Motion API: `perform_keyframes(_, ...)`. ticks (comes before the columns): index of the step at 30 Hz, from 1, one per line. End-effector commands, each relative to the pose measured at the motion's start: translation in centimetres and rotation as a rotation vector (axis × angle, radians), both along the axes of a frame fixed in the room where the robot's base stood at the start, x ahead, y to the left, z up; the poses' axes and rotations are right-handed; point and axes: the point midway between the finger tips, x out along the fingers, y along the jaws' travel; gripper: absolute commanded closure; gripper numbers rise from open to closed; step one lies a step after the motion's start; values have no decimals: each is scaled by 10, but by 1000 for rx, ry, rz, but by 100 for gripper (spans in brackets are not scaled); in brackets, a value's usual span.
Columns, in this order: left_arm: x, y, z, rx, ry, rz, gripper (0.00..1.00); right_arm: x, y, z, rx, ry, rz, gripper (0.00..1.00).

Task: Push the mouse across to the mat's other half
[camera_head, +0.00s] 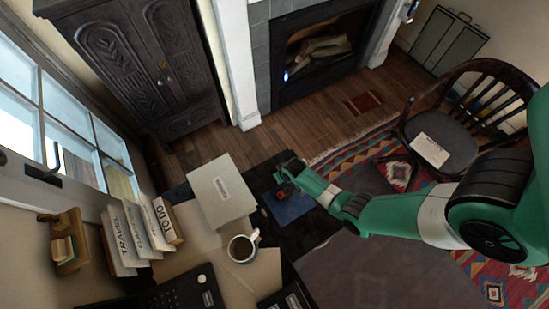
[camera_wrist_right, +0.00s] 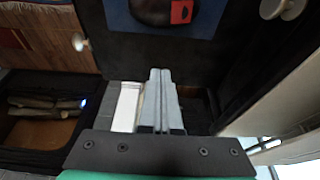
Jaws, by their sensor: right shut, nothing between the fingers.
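The mouse (camera_head: 283,190) is dark with a red patch and sits on the far part of the blue mat (camera_head: 292,209), near its far edge. In the right wrist view the mouse (camera_wrist_right: 152,12) is at the top, cut off by the frame, with the mat (camera_wrist_right: 120,18) around it. My right gripper (camera_head: 287,176) is at the mouse's far side. In the right wrist view its two fingers (camera_wrist_right: 160,72) are pressed together and empty, with a gap between their tips and the mouse. My left gripper is out of view.
A pale box-like object (camera_head: 220,185) with a label lies left of the mat. A coffee mug (camera_head: 242,249), upright books (camera_head: 130,236) and a dark keyboard (camera_head: 165,297) stand on the desk. A chair (camera_head: 450,145) is beyond my right arm.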

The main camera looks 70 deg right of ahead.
Motion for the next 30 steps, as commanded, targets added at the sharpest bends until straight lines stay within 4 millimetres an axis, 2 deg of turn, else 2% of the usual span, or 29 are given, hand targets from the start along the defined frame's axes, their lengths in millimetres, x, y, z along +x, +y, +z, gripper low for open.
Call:
perform_keyframes(8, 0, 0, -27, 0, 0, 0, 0, 7, -4, -24, -2, -4, 1, 100)
perform_keyframes(15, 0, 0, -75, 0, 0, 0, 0, 19, -13, -69, -1, -4, 2, 100)
perform_keyframes(20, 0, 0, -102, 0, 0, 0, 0, 29, -20, -101, -1, -4, 3, 100)
perform_keyframes(21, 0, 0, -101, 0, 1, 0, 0, 28, -19, -102, -1, -3, 3, 100)
perform_keyframes(22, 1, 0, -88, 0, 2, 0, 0, 20, -13, -93, 0, -1, 3, 100)
perform_keyframes(24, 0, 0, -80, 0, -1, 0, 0, 9, -6, -91, -1, -2, 4, 100)
perform_keyframes(30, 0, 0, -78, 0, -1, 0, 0, -3, 4, -93, -3, -5, 3, 100)
